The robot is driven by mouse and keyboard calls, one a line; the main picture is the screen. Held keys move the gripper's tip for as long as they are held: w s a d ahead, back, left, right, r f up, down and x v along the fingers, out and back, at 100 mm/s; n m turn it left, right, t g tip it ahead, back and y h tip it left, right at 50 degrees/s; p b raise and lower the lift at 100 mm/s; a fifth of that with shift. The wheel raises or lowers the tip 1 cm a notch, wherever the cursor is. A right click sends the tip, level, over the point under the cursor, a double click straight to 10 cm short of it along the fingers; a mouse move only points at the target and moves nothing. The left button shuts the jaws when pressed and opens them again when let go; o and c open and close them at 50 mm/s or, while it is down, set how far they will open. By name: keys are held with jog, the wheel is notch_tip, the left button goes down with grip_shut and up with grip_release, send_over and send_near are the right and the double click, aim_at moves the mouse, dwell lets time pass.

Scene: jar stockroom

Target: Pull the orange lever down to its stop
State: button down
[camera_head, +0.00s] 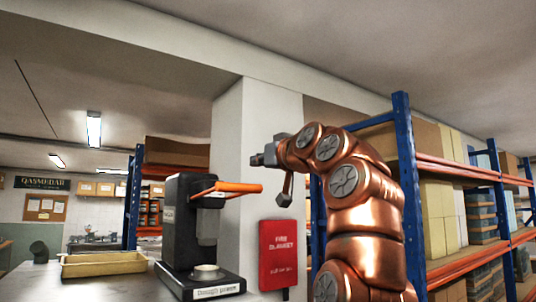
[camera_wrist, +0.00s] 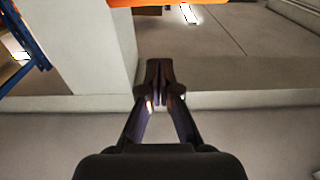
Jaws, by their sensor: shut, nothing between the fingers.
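The orange lever (camera_head: 237,187) sticks out to the right from the top of a black press (camera_head: 181,222) in the head view. It lies about level. My gripper (camera_head: 258,160) is just above the lever's free end in that picture, with a visible gap between them. In the wrist view my gripper (camera_wrist: 160,68) has its fingertips together, with nothing between them. An orange strip (camera_wrist: 165,2) crosses the top edge of the wrist view; I cannot tell for sure that it is the lever.
The press stands on a grey counter, with a small pale dish (camera_head: 207,272) on its base. A yellow tray (camera_head: 104,265) is to its left. A red fire blanket box (camera_head: 279,254) hangs on the white pillar (camera_head: 262,105). Blue and orange racks (camera_head: 408,170) with boxes stand at right.

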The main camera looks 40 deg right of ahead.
jog(key=shift+w+d+f+b, duration=0.1)
jog(key=shift+w+f+b, duration=0.5)
jog(key=shift+w+f, duration=0.45)
jog(key=shift+w+d+f+b, duration=0.1)
jog(key=shift+w+f+b, duration=0.55)
jog(key=shift+w, duration=0.65)
jog(key=shift+f, duration=0.25)
